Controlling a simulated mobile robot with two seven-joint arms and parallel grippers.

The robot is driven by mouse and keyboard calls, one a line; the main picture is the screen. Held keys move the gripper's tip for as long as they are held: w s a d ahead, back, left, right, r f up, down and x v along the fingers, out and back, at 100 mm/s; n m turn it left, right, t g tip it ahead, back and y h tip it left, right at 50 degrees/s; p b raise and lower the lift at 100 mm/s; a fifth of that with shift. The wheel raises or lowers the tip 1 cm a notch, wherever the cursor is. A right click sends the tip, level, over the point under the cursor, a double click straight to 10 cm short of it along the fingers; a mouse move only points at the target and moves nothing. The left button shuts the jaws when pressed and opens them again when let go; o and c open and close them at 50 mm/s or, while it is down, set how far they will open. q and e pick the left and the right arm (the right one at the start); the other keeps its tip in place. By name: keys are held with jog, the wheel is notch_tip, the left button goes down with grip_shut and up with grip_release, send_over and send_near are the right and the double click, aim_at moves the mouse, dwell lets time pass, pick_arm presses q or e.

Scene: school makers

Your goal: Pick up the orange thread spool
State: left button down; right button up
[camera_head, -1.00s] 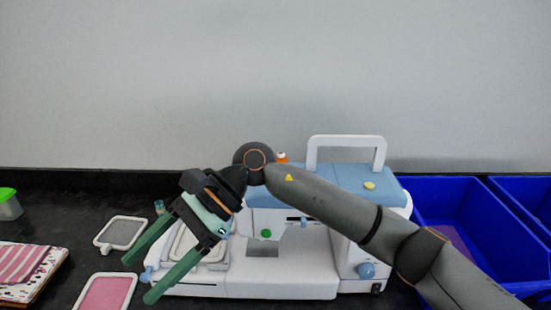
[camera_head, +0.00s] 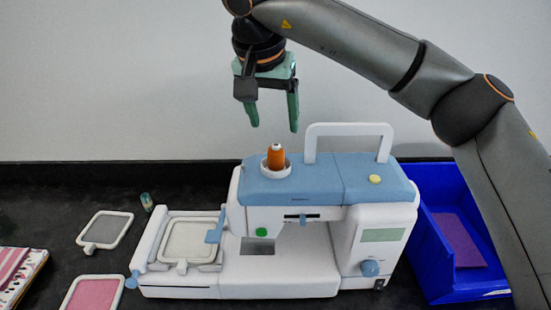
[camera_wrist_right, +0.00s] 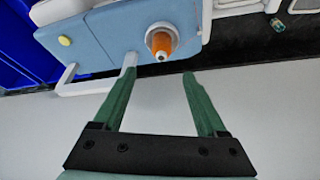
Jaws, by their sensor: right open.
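The orange thread spool (camera_head: 275,157) stands upright in a white round holder on the top left of the blue and white sewing machine (camera_head: 293,225). My right gripper (camera_head: 273,128) is open and empty, fingers pointing down, above the spool in the head view and apart from it. In the right wrist view the spool (camera_wrist_right: 162,41) shows beyond the open fingertips (camera_wrist_right: 158,72), roughly between their lines. My left gripper is not in view.
The machine's white carry handle (camera_head: 349,128) rises right of the spool. A blue bin (camera_head: 437,281) stands at the right. Embroidery frames (camera_head: 105,230) and a small green-topped spool (camera_head: 146,201) lie at the left on the dark table. The wall is behind.

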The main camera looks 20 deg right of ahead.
aim_at(276, 145)
jog(key=x, duration=0.8)
jog(key=shift+s+a+f+p, duration=0.15)
jog(key=shift+s+a+p, duration=0.1)
jog(key=shift+p, duration=0.1)
grip_shut()
